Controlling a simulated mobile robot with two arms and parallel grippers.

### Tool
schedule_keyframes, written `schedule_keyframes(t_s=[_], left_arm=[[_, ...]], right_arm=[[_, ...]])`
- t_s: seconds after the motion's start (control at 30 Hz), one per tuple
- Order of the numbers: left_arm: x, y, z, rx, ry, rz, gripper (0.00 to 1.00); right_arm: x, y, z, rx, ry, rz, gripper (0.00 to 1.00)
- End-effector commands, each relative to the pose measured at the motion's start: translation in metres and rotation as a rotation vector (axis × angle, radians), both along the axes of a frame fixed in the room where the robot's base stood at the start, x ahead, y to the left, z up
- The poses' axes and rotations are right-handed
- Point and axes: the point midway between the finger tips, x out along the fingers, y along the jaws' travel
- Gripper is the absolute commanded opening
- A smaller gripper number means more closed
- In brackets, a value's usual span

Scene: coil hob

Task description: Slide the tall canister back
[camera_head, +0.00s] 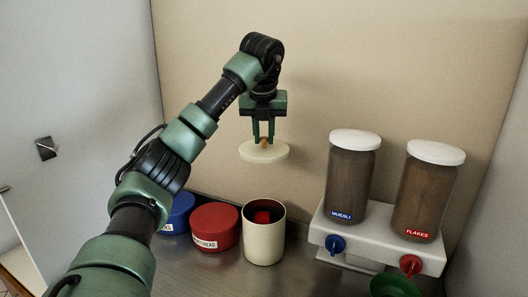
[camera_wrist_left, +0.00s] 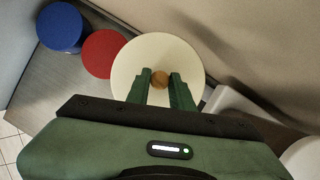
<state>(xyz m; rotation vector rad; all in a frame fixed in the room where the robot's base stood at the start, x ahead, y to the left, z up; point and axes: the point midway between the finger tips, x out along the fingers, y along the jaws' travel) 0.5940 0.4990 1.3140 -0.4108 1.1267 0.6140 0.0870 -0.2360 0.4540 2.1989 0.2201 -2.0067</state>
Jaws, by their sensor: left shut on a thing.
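The tall cream canister (camera_head: 264,247) stands upright and open on the dark counter, with something red (camera_head: 263,216) inside it. My left gripper (camera_head: 264,144) is above the canister, shut on the wooden knob of a round cream lid (camera_head: 263,153). The lid is held level, in the air and clear of the canister's rim. In the left wrist view the gripper (camera_wrist_left: 160,82) pinches the knob, and the lid (camera_wrist_left: 140,55) hides the canister below. My right gripper is not in view.
A red canister (camera_head: 216,235) stands just left of the tall one, with a blue canister (camera_head: 177,213) beyond it. To the right, a white stand (camera_head: 320,232) bears muesli (camera_head: 350,185) and flakes (camera_head: 425,200) dispensers. A green item (camera_head: 394,287) is below. A wall rises behind.

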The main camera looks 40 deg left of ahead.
Motion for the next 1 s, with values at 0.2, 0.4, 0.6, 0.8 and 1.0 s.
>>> schedule_keyframes(t_s=[0.2,0.4,0.6,0.8,1.0], left_arm=[[0.006,0.002,-0.011,0.004,0.008,0.001,0.00],[0.012,0.003,-0.052,0.007,0.011,0.005,0.00],[0.007,0.002,-0.091,0.006,0.007,0.004,0.00],[0.000,0.000,-0.115,0.002,0.003,0.001,0.00],[-0.002,-0.001,-0.125,0.000,0.000,-0.001,0.00]], right_arm=[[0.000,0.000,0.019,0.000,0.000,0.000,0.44],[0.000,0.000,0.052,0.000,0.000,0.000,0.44],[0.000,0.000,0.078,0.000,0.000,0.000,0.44],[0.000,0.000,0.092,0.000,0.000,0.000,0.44],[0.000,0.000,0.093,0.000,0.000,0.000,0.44]])
